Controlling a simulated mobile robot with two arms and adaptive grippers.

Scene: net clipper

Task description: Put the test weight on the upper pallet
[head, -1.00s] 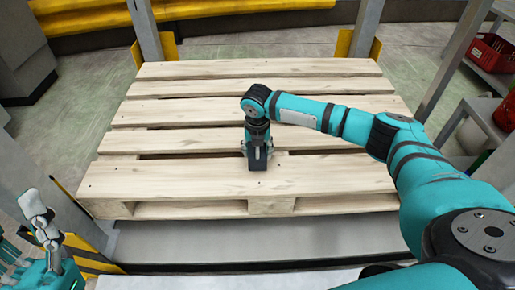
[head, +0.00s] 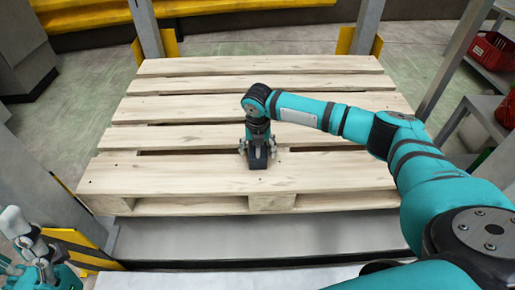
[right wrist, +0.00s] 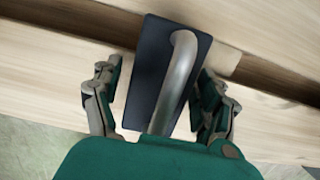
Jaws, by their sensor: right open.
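The test weight (head: 257,163) is a dark block with a grey metal handle. It stands on the light wooden upper pallet (head: 180,182), near the middle of its front part. In the right wrist view the weight (right wrist: 143,84) shows from above, on the pallet boards (right wrist: 268,28) beside a gap between them. My right gripper (head: 258,149) is open, with one finger on each side of the weight and its handle. In the right wrist view both fingers stand apart from the handle. My left gripper (head: 28,246) is at the lower left, away from the pallet, partly cut off.
Grey rack posts with yellow guards (head: 363,38) stand at the pallet's back corners. A red crate (head: 492,51) sits on a shelf at the right. The pallet top around the weight is otherwise clear.

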